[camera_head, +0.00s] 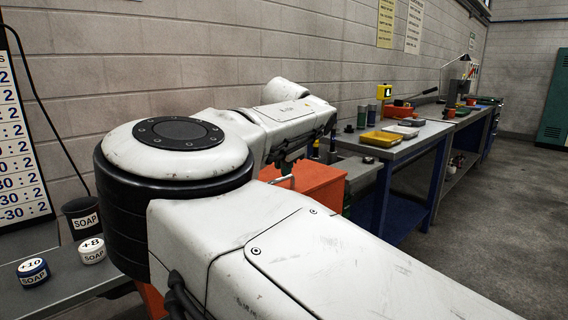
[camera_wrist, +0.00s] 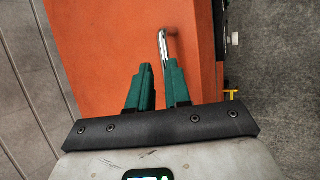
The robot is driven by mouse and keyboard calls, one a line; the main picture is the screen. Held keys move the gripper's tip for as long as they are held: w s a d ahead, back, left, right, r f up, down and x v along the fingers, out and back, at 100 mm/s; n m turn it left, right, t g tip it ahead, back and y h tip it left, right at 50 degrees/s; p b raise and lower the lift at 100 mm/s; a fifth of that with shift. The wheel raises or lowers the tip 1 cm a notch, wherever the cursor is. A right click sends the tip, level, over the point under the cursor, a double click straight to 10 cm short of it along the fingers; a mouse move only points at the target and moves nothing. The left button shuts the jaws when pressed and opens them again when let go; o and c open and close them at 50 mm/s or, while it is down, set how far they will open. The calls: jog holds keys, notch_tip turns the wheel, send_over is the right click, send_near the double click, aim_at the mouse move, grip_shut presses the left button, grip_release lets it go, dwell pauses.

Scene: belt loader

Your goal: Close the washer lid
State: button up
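The orange washer (camera_head: 318,182) is partly hidden behind my arm in the head view. Its orange surface (camera_wrist: 100,45) fills much of the wrist view. A metal bar handle (camera_wrist: 163,46) stands on that surface, and a bit of it shows in the head view (camera_head: 284,181). My gripper (camera_wrist: 158,68) has two green fingers, apart with a narrow gap. The handle's near end is at the gap, close to the right finger; I cannot tell whether they touch. I cannot tell the lid's angle.
A workbench (camera_head: 425,135) with yellow and grey trays stands behind the washer, along the brick wall. At the lower left, soap tins (camera_head: 33,272) and a black soap cup (camera_head: 82,217) are on a grey table. The floor (camera_head: 500,215) at right is clear.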

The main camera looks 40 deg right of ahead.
jog(key=o, duration=0.4)
jog(key=p+v, duration=0.1)
jog(key=v, duration=1)
dwell(0.3)
